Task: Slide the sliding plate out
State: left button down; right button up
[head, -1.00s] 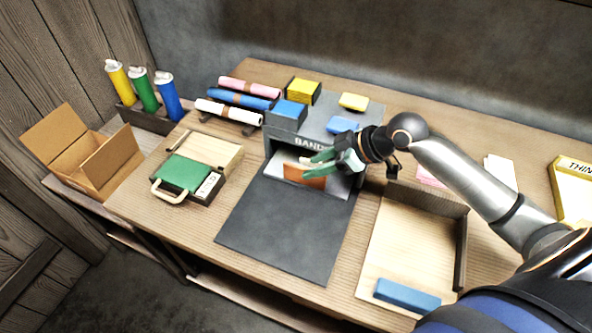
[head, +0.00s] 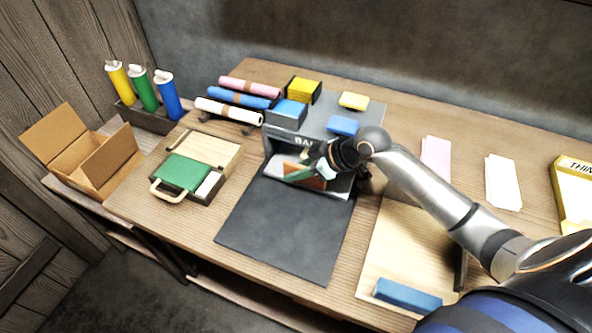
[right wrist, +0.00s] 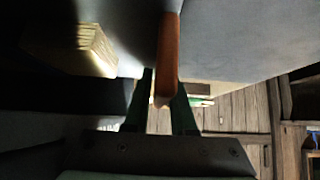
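The grey press-like machine (head: 281,147) stands at the back middle of the table with a dark flat mat or plate (head: 285,230) in front. In its opening lies a pale plate (head: 288,167) with an orange-brown upright piece (head: 315,184); I cannot tell for sure which part is the sliding plate. My right gripper (head: 306,176) is in the opening at this piece. In the right wrist view, its dark green fingers (right wrist: 162,95) stand either side of the orange-brown piece (right wrist: 168,45), with a narrow gap seeming to show on the left. My left gripper is not in view.
Blue and yellow blocks (head: 302,91) sit on and behind the machine. A green-topped case (head: 183,172) and rolls (head: 240,100) are at left. A wooden tray (head: 395,250) with a blue bar (head: 407,295) is at right. The dark mat is clear.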

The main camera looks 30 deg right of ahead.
grip_shut()
dwell(1.0)
